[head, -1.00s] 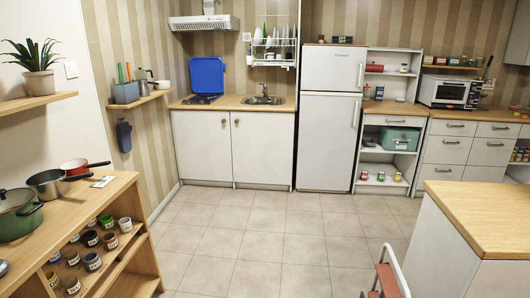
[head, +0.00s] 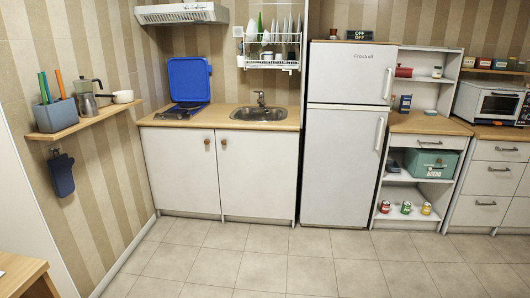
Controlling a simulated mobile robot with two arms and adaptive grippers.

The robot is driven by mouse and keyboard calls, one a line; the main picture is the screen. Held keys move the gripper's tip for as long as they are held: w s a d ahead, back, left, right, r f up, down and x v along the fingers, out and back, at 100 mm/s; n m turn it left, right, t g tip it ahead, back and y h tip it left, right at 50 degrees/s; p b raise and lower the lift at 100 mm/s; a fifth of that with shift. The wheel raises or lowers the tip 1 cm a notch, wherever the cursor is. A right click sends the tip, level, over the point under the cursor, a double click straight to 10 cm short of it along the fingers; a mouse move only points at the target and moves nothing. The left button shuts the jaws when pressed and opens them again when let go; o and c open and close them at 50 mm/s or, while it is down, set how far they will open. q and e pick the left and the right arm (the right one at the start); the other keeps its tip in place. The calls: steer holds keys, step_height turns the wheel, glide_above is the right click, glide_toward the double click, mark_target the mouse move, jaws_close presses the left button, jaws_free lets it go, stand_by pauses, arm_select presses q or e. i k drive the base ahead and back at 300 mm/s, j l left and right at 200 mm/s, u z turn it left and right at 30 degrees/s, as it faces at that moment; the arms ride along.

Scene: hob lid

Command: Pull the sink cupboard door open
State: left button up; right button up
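The sink cupboard stands against the back wall under a wooden worktop. It has two white doors, a left door (head: 182,172) and a right door (head: 259,174). Both look shut. Each has a small brown knob near the top by the middle seam, the left knob (head: 207,141) and the right knob (head: 224,143). The steel sink (head: 258,113) with its tap is set in the worktop above the right door. Neither of my grippers shows in the head view.
A white fridge (head: 343,160) stands right of the cupboard. A blue hob lid (head: 189,79) is raised on the worktop's left. A wall shelf (head: 88,121) juts out at left, and a wooden unit (head: 25,277) fills the lower left corner. The tiled floor (head: 240,260) before the cupboard is clear.

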mark_target(257, 170)
steer(key=i, duration=2.05)
